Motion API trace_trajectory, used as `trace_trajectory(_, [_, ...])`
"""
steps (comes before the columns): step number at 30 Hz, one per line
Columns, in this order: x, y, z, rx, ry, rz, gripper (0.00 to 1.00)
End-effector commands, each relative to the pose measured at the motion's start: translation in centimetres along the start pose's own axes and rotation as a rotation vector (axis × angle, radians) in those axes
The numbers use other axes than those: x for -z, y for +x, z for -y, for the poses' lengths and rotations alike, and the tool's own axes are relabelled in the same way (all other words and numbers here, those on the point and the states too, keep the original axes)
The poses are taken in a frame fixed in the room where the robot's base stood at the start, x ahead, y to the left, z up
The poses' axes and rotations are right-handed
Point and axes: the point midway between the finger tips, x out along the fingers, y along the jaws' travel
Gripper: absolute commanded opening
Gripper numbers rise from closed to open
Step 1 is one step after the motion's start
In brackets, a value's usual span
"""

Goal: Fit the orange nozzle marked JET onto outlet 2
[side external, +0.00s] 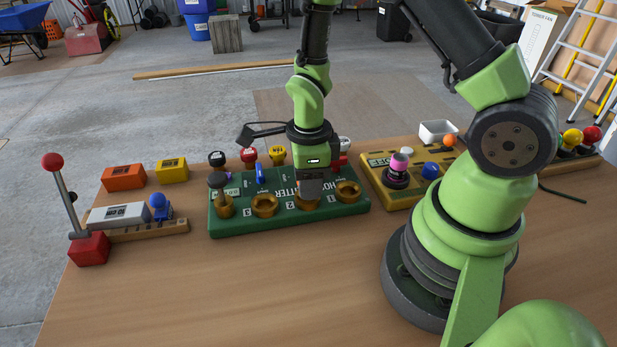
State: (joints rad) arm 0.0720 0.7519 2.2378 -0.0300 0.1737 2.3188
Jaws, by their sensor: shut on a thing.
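A green manifold (288,219) lies on the bench with a row of brass outlets along its front. The numerals 3 and 2 show on its face. My gripper (310,194) points down at the third outlet from the left (307,203), with its fingers low at the outlet. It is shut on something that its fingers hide. I cannot see an orange nozzle or the word JET there. The second outlet (265,205) and the rightmost outlet (348,192) look empty.
Black (216,157), red (249,154) and yellow (278,152) caps stand behind the manifold. A yellow board (392,202) with a pink-topped piece is right. A white tray (430,132) and orange ball (450,140) lie behind it. A red-knobbed lever (65,195) stands left. The front bench is clear.

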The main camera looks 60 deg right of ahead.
Motion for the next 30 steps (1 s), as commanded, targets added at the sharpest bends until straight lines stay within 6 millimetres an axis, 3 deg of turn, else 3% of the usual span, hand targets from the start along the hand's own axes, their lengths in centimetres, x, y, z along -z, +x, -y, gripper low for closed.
trace_trajectory(28, [0.0, 1.7, 0.0, -0.001, 0.000, 0.000, 0.16])
trace_trajectory(29, [0.0, 1.6, 0.0, 0.000, 0.000, 0.000, 0.46])
trace_trajectory(30, [0.0, 1.6, 0.0, 0.000, 0.000, 0.000, 0.50])
